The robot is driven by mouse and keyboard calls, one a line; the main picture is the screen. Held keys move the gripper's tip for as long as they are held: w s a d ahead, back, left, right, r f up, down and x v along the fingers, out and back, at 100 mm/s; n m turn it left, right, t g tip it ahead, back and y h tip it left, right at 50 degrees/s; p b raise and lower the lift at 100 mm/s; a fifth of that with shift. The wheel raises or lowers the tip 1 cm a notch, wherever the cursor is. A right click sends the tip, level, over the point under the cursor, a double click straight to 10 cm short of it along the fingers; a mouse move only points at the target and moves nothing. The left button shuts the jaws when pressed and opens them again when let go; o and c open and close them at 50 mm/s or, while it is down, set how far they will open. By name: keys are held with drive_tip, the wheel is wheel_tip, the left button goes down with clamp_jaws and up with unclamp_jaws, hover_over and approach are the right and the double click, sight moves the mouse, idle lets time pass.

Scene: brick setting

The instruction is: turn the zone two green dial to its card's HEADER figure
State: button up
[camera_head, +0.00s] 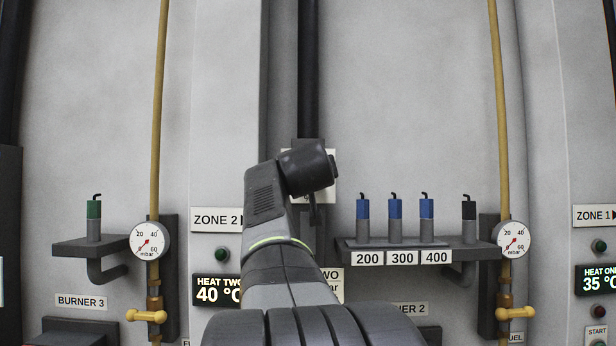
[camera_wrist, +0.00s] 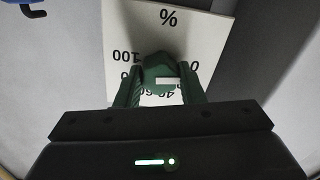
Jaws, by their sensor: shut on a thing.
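In the wrist view my gripper (camera_wrist: 160,86) is shut on the green dial (camera_wrist: 158,70), one finger on each side of it. The dial sits on a white scale plate (camera_wrist: 205,40) with a % sign and black figures that look upside down here; 100 and part of 40 and 60 show. A white mark shows on the dial's face, but its reading is unclear. In the head view my arm hides the dial and gripper. A white card (camera_head: 336,274) ending in "WO" is mostly hidden behind the arm; its figure cannot be read.
A ZONE 2 sign (camera_head: 217,219) and a HEAT TWO display (camera_head: 217,290) reading 40 °C are left of my arm. Pipes with gauges (camera_head: 150,241) stand either side.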

drive_tip(key=shift+f, duration=0.1)
drive_tip(key=shift+m+b, duration=1.75)
drive_tip(key=shift+m, duration=1.95)
drive_tip(key=o, duration=1)
drive_tip(key=shift+s, duration=0.1)
drive_tip(key=s+b, duration=0.4)
drive_tip(key=s, duration=0.9)
drive_tip(key=shift+s, duration=0.3)
